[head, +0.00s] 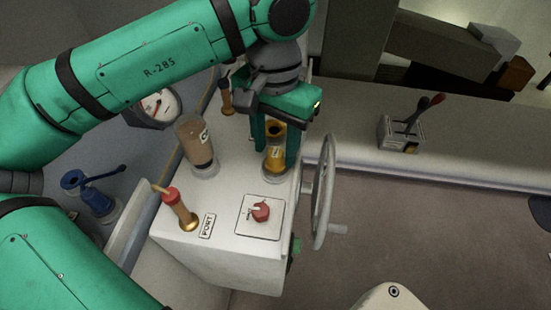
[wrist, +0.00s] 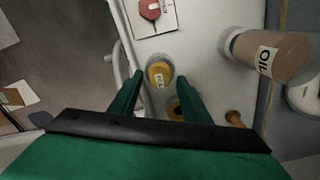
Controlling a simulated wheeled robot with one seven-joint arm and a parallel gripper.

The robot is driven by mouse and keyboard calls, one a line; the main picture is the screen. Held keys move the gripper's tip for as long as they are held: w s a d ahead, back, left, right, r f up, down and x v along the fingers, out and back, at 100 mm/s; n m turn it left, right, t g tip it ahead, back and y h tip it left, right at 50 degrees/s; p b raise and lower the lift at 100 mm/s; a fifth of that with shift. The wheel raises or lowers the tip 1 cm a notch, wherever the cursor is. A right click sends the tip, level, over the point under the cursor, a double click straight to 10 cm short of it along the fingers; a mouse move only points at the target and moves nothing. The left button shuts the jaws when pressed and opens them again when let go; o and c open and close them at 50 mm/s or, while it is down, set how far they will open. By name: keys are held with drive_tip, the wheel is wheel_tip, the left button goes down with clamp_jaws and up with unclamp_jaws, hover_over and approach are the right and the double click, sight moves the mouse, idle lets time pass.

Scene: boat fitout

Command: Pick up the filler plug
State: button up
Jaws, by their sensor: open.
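In the wrist view the amber cylinder (wrist: 159,74) shows between the fingertips, and the brass piece (wrist: 174,109) lies lower, partly behind the right finger. My gripper (head: 276,142) points down over it, open, with one finger on each side. I cannot tell whether either finger touches it.
The console (head: 230,265) also carries a brown "OIL" jar (head: 197,145), a red-topped lever (head: 177,208), a red switch (head: 260,211) and a brown handle (head: 226,97). A steering wheel (head: 324,190) stands at its right. The floor (head: 430,215) there is clear.

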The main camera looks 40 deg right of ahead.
drive_tip(key=shift+f, duration=0.8)
drive_tip(key=shift+c, duration=0.3)
clamp_jaws()
drive_tip(key=shift+r, duration=0.1)
